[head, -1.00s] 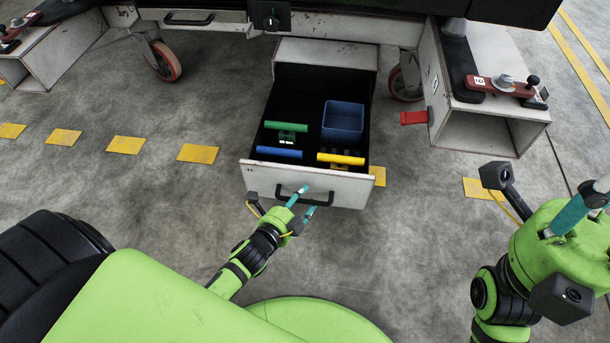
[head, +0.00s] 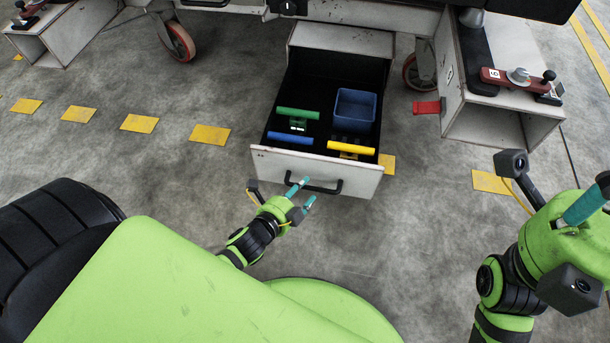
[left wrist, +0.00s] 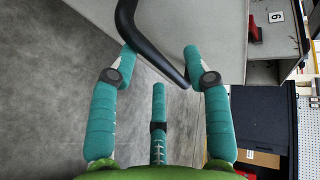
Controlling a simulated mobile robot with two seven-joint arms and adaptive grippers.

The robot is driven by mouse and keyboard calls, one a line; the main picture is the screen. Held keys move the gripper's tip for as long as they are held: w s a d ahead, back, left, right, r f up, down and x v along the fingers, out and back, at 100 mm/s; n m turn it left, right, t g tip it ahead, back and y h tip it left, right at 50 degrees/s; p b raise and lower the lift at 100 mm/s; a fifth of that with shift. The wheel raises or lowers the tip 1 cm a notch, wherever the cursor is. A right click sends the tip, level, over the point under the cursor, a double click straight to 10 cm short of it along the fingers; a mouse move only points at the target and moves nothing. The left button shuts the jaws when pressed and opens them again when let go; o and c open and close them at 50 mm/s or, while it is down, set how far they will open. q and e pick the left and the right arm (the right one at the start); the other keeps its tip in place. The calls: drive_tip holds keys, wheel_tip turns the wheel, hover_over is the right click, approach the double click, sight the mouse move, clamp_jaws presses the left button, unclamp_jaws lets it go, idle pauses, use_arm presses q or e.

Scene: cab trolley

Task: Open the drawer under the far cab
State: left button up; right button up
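The white drawer (head: 275,160) under the far cab stands pulled well out, its dark inside showing. Its black bar handle (head: 325,188) is on the front panel. My left gripper (head: 302,194) is at the handle, with its teal fingers spread apart. In the left wrist view the handle (left wrist: 150,50) runs between the spread fingers of the left gripper (left wrist: 160,60), which do not look closed on it. Whether a finger touches the bar cannot be told. My right gripper (head: 585,205) is at the right edge, partly cut off, away from the drawer.
The drawer holds a blue bin (head: 355,110) and green, blue and yellow handled items. A white box-shaped bracket (head: 490,125) with a red tab (head: 428,107) stands right of the drawer. A caster wheel (head: 177,42) is to the left. The floor left of the drawer is clear.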

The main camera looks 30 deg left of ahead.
use_arm(q)
drive_tip(key=shift+p+v, duration=0.85)
drive_tip(key=shift+v, duration=1.95)
drive_tip(key=shift+a+f, duration=0.1)
drive_tip(key=shift+f, duration=0.05)
